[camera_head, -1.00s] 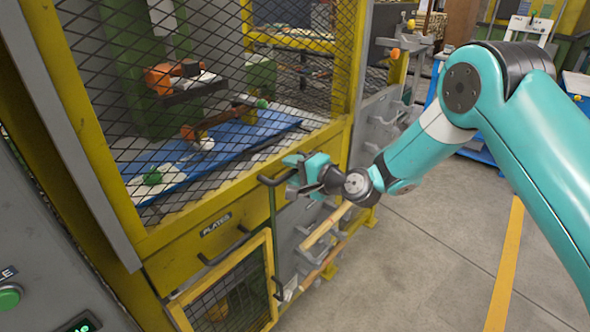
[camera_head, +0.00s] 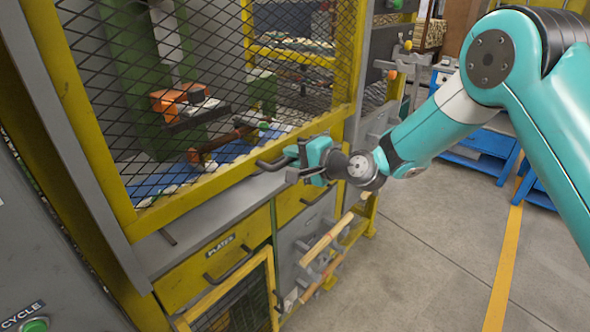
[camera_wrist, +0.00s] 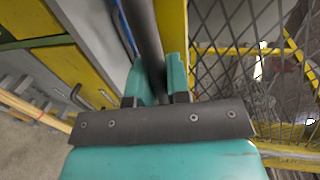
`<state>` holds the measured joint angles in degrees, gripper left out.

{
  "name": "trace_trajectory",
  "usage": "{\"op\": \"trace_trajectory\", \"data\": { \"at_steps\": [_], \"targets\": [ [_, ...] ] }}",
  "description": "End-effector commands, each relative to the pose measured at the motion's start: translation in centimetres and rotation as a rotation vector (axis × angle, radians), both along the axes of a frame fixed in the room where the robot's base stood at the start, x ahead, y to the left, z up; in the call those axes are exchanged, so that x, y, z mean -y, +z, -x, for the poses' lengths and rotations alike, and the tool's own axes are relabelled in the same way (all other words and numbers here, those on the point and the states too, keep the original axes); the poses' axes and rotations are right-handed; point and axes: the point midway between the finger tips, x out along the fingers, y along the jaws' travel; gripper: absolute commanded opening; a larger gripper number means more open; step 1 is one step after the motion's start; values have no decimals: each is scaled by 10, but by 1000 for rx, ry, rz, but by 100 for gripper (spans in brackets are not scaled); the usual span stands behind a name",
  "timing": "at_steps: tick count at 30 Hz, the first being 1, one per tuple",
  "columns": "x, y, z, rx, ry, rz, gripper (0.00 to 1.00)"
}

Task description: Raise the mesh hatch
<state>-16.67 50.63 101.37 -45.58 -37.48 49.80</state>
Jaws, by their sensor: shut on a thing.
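The mesh hatch (camera_head: 240,172) is a yellow frame with dark wire mesh. My gripper (camera_head: 300,160) is at the right end of this rail, shut on the dark bar handle (camera_head: 273,163). In the wrist view the handle (camera_wrist: 146,35) runs away between the fingers of my gripper (camera_wrist: 157,85), with the yellow rail (camera_wrist: 173,32) and mesh to its right. The part of the handle inside the jaws is hidden.
A yellow drawer marked PLATES (camera_head: 195,277) with its own dark handle sits below the sill. A smaller mesh door (camera_head: 238,305) is under it. Behind the hatch are orange machine parts (camera_head: 180,98). Grey floor (camera_head: 425,260) is free at the right.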

Motion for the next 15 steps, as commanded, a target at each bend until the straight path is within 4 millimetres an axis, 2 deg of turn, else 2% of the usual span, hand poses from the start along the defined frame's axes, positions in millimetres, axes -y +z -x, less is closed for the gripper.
{"op": "trace_trajectory", "data": {
  "at_steps": [1,15],
  "targets": [
    [0,33,0,6,0,-3,0],
    [0,201,0,6,-1,-3,0]
  ]
}}
